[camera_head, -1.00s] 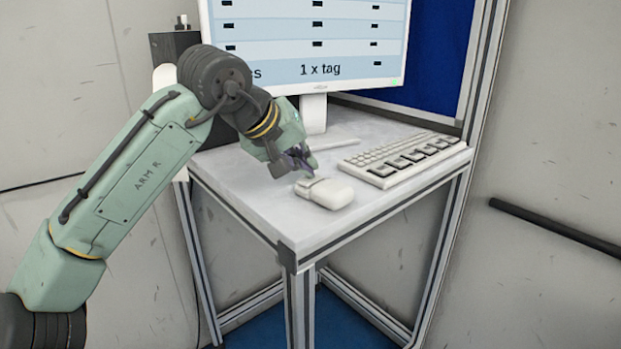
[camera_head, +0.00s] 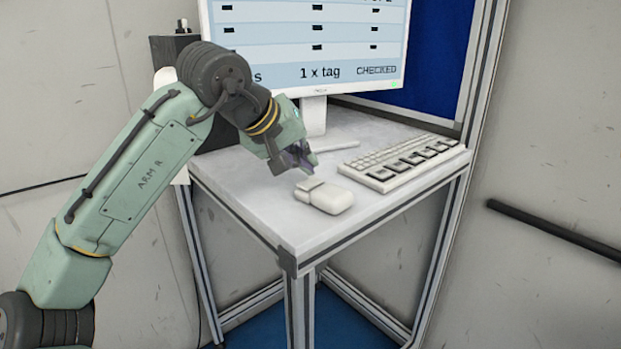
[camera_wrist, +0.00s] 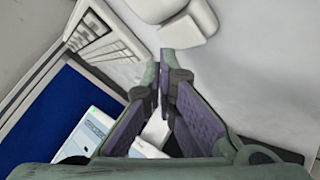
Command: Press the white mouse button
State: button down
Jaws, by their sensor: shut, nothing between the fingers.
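The white mouse (camera_head: 325,196) lies on the white desk (camera_head: 262,205) near its front corner, with its button end (camera_head: 308,185) toward my gripper. My gripper (camera_head: 308,164) is shut and empty, a little above and behind the mouse in the head view, apart from it. In the wrist view my shut fingertips (camera_wrist: 164,58) point toward the mouse (camera_wrist: 172,18), which is partly cut off at the top edge. The monitor (camera_head: 312,45) shows "1 x tag" and the word "CHECKED" at the lower right of its screen.
A white keyboard (camera_head: 404,162) lies right of the mouse. A thin white strip (camera_head: 337,146) lies behind the mouse, near the monitor stand (camera_head: 313,115). A dark box (camera_head: 180,62) stands behind my arm at the left. Bare desk lies left of the mouse.

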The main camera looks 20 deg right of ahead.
aim_at(306, 181)
notch_tip(306, 181, up, 5)
jog(key=p, duration=0.4)
jog(key=shift+p, duration=0.35)
dwell(0.5)
